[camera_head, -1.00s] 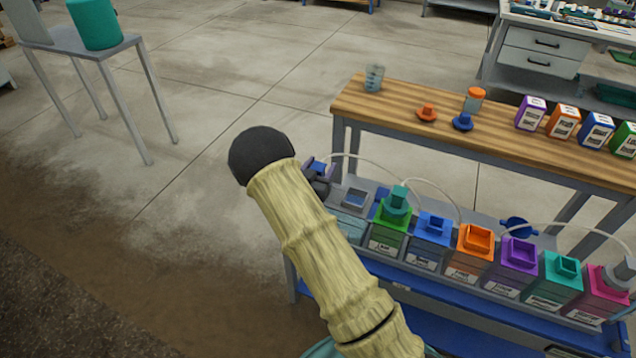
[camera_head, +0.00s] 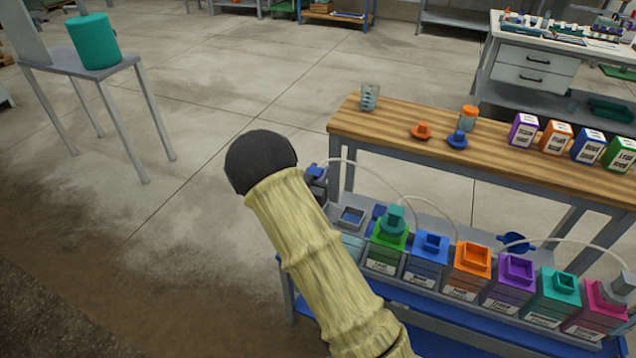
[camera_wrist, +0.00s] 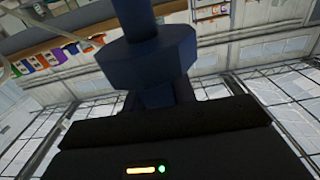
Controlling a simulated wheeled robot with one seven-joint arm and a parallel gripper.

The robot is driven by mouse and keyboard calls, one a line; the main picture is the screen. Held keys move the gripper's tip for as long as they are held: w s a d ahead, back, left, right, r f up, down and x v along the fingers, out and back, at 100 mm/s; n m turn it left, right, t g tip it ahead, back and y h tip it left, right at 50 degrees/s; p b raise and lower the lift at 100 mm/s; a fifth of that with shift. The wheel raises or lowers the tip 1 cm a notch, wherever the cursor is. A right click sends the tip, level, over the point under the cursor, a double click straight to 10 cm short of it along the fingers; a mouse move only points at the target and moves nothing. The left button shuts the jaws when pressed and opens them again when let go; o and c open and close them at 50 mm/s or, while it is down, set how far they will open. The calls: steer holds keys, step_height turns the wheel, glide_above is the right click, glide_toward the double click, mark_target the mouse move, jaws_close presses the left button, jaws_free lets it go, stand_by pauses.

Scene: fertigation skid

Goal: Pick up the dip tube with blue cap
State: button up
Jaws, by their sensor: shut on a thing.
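The blue cap of the dip tube (camera_head: 314,172) shows just right of my arm's black end in the head view. A thin pale hose arcs from beside it to the right. In the wrist view the dark blue cap (camera_wrist: 150,58) fills the upper middle, with a stem rising out of the frame. My gripper (camera_wrist: 158,95) is shut on the cap; its fingers are dark and partly hidden by the cap. In the head view my gripper (camera_head: 318,186) is mostly hidden behind my arm. The tube's lower end is not visible.
A row of coloured containers stands on the skid, including a green one (camera_head: 388,250) with a teal cap and an open orange one (camera_head: 472,268). A grey square opening (camera_head: 351,217) lies left of them. Behind is a wooden bench (camera_head: 400,132) with a beaker (camera_head: 370,97) and loose caps.

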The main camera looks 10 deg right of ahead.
steer(key=shift+r, duration=2.3)
steer(key=shift+r+p, duration=0.75)
steer(key=shift+r, duration=0.05)
steer(key=shift+f, duration=0.2)
